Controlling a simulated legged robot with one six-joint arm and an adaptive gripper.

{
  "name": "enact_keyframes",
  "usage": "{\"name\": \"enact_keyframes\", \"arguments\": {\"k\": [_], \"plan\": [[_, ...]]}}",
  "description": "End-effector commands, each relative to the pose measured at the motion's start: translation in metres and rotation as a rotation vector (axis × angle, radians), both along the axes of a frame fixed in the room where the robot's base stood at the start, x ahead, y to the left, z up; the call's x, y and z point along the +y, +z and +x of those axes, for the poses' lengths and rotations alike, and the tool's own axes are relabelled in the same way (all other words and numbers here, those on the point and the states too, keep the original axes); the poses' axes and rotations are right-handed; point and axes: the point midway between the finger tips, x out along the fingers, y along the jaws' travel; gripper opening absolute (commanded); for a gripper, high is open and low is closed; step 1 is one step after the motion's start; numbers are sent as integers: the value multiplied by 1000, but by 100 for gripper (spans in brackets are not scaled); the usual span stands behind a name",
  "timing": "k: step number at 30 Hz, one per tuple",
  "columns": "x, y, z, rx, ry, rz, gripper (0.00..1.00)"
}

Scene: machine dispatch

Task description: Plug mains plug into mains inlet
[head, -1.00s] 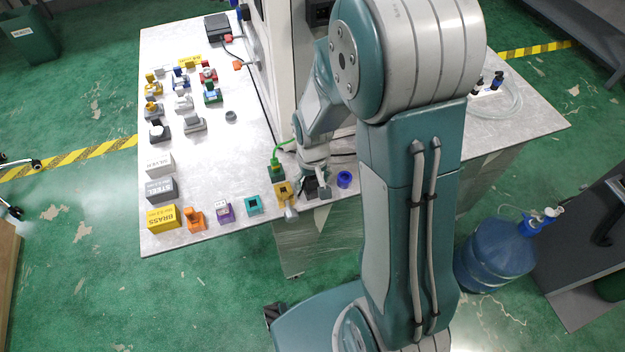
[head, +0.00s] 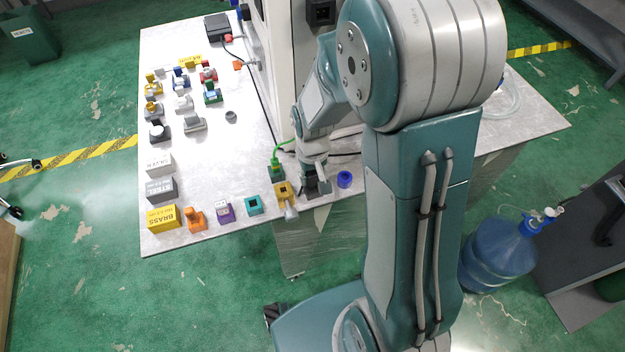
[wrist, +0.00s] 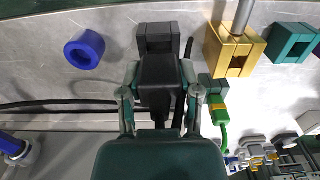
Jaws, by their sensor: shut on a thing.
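In the wrist view my gripper (wrist: 160,92) is shut on the black mains plug (wrist: 160,75), one finger on each side of it. A grey block (wrist: 154,36) stands just beyond the plug; I cannot tell whether they touch. In the head view my gripper (head: 313,172) is near the table's front edge, by the grey block (head: 319,188), and the plug is hard to make out there. A black socket (head: 321,12) on the pale machine at the top of the head view looks like the mains inlet. It lies well away from my gripper.
A gold block (head: 283,192) and a green connector (head: 276,171) with a green cable stand left of my gripper. A blue ring (head: 344,179) lies to its right. Black cables (wrist: 60,104) run across the table. The pale machine (head: 285,65) rises behind.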

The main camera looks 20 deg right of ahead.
Motion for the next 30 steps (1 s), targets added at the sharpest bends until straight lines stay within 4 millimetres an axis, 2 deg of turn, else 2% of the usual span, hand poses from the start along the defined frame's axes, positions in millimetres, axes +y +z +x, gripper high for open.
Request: {"name": "enact_keyframes", "arguments": {"k": [30], "plan": [[0,35,0,-1,0,0,0]]}}
